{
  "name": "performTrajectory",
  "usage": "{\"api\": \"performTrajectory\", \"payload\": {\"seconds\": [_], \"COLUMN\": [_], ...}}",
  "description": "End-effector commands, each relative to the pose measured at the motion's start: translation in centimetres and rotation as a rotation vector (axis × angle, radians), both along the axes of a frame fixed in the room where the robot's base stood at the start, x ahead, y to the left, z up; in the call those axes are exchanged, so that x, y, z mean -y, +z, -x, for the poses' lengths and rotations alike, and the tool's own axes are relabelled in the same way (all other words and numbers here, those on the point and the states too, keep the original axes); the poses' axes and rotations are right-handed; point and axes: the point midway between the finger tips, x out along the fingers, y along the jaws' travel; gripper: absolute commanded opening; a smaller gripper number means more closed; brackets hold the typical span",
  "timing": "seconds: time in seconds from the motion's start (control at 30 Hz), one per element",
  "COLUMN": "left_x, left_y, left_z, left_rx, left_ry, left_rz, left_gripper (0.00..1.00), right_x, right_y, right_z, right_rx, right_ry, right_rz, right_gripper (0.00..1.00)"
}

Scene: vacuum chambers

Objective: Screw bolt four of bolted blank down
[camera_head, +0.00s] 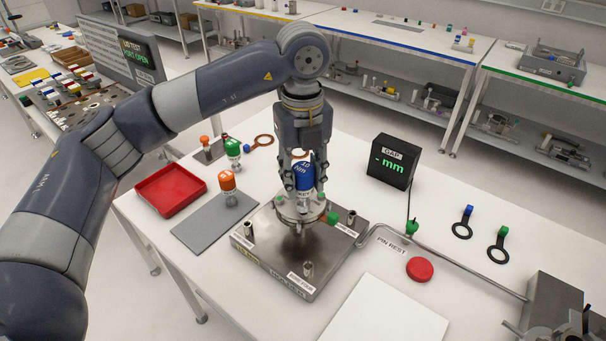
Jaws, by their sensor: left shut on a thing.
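My left gripper (303,188) points straight down over the middle of the white table and is shut on a blue-headed driver (304,174). The driver is upright, and its label seems to read 10 Nm. Below it, a round metal blank (287,211) sits on a square steel block (278,265). The driver's lower end is at the blank, but the gripper and driver hide the contact. I cannot tell the individual bolts apart.
Upright posts (308,269) stand on the block. An orange-capped tool (228,188) stands on a grey mat (205,226), beside a red tray (170,190). A gap display (391,162) stands behind right. A pipe (462,262) runs right to a metal box (553,300).

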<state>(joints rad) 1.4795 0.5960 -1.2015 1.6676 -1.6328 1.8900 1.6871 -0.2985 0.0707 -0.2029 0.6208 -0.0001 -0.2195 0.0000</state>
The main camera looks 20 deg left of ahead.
Motion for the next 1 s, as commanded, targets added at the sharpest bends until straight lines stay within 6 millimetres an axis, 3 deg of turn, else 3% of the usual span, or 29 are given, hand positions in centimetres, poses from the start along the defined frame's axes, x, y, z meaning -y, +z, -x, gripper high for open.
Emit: {"api": "performTrajectory", "payload": {"seconds": [0.63,1.0], "left_x": [0.0,0.0], "left_y": [-0.2,-0.1], "left_z": [0.1,0.1], "left_rx": [0.000,0.000], "left_ry": [0.709,0.789], "left_rz": [0.000,0.001], "left_gripper": [0.02,0.02], "right_x": [1.1,1.1], "right_y": [-1.5,-1.5], "right_z": [0.2,0.2], "right_rx": [-0.002,-0.003], "right_ry": [0.000,-0.001], "right_rz": [0.013,0.013], "right_gripper": [0.40,0.40]}}
